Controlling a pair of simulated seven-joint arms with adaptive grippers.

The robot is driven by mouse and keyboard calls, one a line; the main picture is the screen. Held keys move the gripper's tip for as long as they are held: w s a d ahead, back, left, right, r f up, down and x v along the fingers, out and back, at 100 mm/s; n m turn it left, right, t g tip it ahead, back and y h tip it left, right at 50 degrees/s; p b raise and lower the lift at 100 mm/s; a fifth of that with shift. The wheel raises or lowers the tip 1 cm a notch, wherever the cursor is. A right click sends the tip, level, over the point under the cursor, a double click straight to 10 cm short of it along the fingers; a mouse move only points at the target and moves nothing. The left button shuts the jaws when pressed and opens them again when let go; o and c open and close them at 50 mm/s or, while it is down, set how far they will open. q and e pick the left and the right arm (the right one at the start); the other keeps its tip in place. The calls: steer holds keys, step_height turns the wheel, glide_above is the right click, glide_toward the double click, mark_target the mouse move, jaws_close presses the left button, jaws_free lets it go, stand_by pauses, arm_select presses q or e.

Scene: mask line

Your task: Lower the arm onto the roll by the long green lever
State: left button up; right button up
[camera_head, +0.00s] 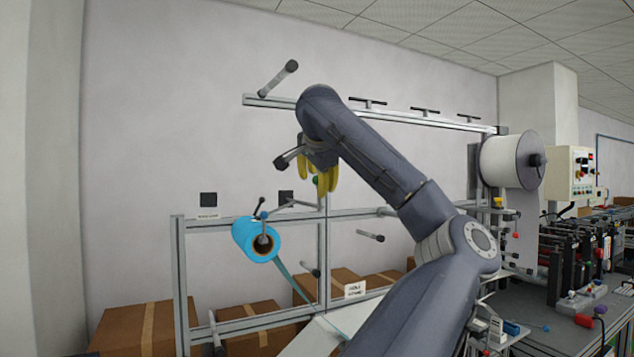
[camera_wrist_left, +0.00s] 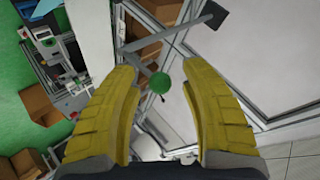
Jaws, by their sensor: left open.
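The blue roll (camera_head: 244,240) sits on a spindle on the left of the metal frame. A thin grey arm (camera_head: 290,208) runs above and to the right of it, apart from the roll as far as I can tell. The green knob of the lever (camera_head: 316,181) shows between the yellow fingers of my left gripper (camera_head: 318,186). In the left wrist view the green knob (camera_wrist_left: 159,82) lies between the open fingertips of that gripper (camera_wrist_left: 157,72), with a gap on both sides. The lever's rod is mostly hidden in the head view. My right gripper is out of view.
The metal frame (camera_head: 180,275) carries several black-tipped pegs around my left gripper. A white roll (camera_head: 500,162) hangs at the right, near machinery on a grey bench. Cardboard boxes (camera_head: 135,330) stand behind and below the frame. Open wall space lies at the upper left.

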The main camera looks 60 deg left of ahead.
arm_select(q)
steer(key=v, duration=1.1)
steer(key=shift+d+r, duration=0.25)
steer(key=shift+d, duration=0.05)
steer(key=shift+s, duration=0.1)
